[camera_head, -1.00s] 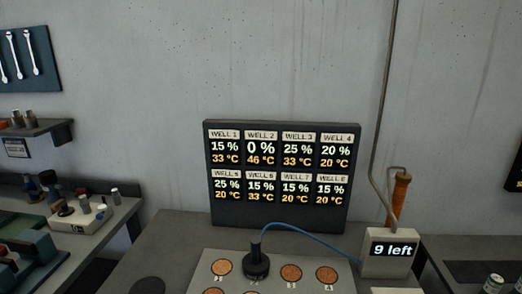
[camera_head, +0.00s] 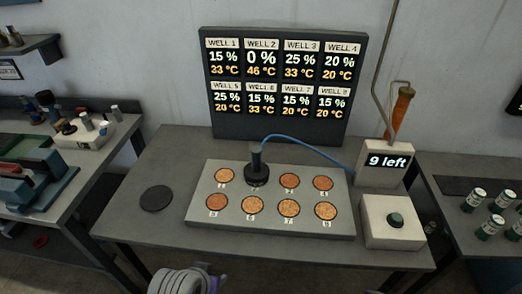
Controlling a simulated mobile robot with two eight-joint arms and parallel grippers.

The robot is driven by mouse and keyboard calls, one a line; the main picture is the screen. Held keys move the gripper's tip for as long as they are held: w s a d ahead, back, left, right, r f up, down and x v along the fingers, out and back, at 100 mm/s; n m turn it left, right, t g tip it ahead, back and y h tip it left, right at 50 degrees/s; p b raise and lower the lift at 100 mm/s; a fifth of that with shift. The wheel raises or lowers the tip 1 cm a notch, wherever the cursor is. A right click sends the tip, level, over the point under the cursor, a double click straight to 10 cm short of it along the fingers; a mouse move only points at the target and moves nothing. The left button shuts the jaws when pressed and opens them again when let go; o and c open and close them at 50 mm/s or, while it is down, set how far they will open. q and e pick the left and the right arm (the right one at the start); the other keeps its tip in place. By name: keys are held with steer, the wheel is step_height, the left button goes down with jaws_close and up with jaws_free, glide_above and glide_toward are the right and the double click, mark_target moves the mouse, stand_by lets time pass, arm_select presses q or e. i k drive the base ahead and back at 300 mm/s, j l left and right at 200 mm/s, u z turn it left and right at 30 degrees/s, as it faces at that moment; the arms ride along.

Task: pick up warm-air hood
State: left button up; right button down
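The warm-air hood (camera_head: 257,168) appears to be the black, round-based piece with an upright handle. It stands upright over a well in the back row of the grey well plate (camera_head: 198,216), second from the left. A blue hose (camera_head: 305,147) runs from its top to the box marked "9 left" (camera_head: 384,176). The plate's other wells hold orange-brown discs. A grey ribbed part, seemingly of my own arm, shows at the bottom edge left of centre, well in front of the hood. No gripper fingertips are visible.
A display panel (camera_head: 285,128) stands behind the plate, reading 0 % and 46 °C for well 2. A white box with a dark green button (camera_head: 396,220) sits right of the plate. A dark disc (camera_head: 156,198) lies left on the table (camera_head: 135,226). Side benches hold green-labelled cans (camera_head: 489,229) and tools.

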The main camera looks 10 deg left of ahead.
mark_target(256, 173)
steer(key=i+l+u, duration=0.15)
steer(key=i+u, duration=0.2)
steer(key=i+l+u, duration=0.25)
steer(key=u, duration=0.15)
